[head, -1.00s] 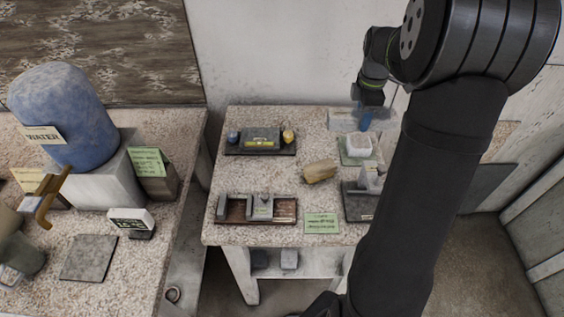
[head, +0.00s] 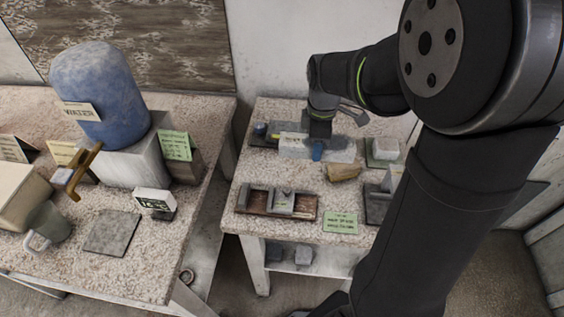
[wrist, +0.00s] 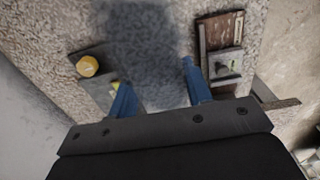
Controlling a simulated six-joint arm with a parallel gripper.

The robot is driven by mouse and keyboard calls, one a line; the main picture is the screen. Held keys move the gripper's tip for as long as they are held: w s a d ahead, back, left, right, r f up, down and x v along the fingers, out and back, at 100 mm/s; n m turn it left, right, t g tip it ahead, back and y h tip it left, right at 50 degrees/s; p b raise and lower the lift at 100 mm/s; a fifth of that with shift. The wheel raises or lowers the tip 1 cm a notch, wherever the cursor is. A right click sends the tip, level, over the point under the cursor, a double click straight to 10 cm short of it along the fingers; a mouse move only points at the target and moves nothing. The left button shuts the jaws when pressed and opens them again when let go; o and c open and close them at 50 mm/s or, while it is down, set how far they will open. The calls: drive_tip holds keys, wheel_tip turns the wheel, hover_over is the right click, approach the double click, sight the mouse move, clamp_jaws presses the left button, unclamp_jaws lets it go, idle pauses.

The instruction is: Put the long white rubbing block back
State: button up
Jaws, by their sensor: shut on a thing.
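My gripper (head: 318,147) is shut on the long white rubbing block (head: 294,147). The block lies lengthwise left to right in the head view, with one blue fingertip on its near side and the far one hidden. It appears held over the back of the speckled table, in front of the dark tray (head: 258,141). In the wrist view, both blue fingertips of my gripper (wrist: 160,94) show, with a grey shape between and beyond them. I cannot tell there what is block and what is shadow.

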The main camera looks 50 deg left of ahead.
sight(282, 134)
drive_tip(key=s+a+f, duration=0.1)
drive_tip(key=a, duration=0.1)
drive_tip(key=s+a+f, duration=0.2)
drive_tip(key=a, duration=0.1)
drive_tip(key=s+a+f, duration=0.2)
drive_tip(key=shift+s+a+f, duration=0.2)
drive_tip(key=shift+a, duration=0.05)
drive_tip(key=shift+f, duration=2)
drive_tip(key=shift+f, duration=0.1)
drive_tip(key=o, duration=1.2)
drive_tip(key=shift+f, duration=0.1)
drive_tip(key=shift+o, duration=0.2)
wheel_tip(282, 134, up, 12)
drive_tip(key=shift+r, duration=0.15)
